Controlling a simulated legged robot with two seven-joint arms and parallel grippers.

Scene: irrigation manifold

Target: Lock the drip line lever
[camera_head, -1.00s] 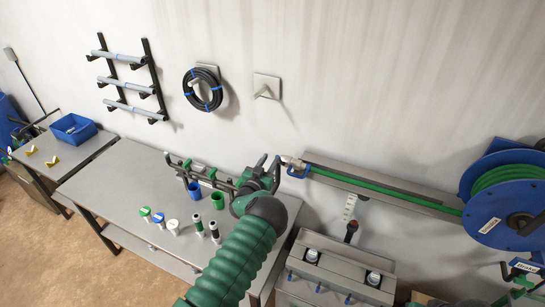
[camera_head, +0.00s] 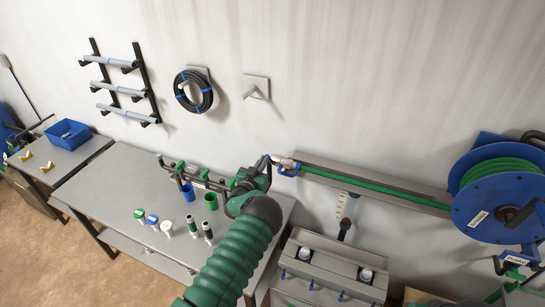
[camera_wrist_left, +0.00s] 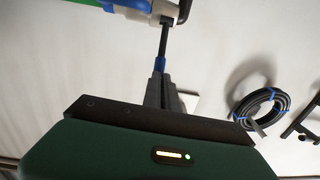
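The drip line lever shows in the left wrist view as a thin dark rod with a blue end (camera_wrist_left: 163,40), hanging from a white fitting (camera_wrist_left: 160,10). In the head view the white fitting (camera_head: 284,161) sits at the left end of the green hose (camera_head: 375,185), with a blue part just below it. My left gripper (camera_head: 266,164) is beside this fitting, at its left. In the left wrist view its fingers (camera_wrist_left: 160,78) are close together around the blue end of the lever. The fingers partly hide that end. My right gripper is not in view.
A metal bench (camera_head: 130,185) with small caps, bottles and cups lies left of my arm. A blue hose reel (camera_head: 500,200) is at the right. A black hose coil (camera_head: 193,90) and pipe rack hang on the wall. A grey box (camera_head: 330,270) stands below the hose rail.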

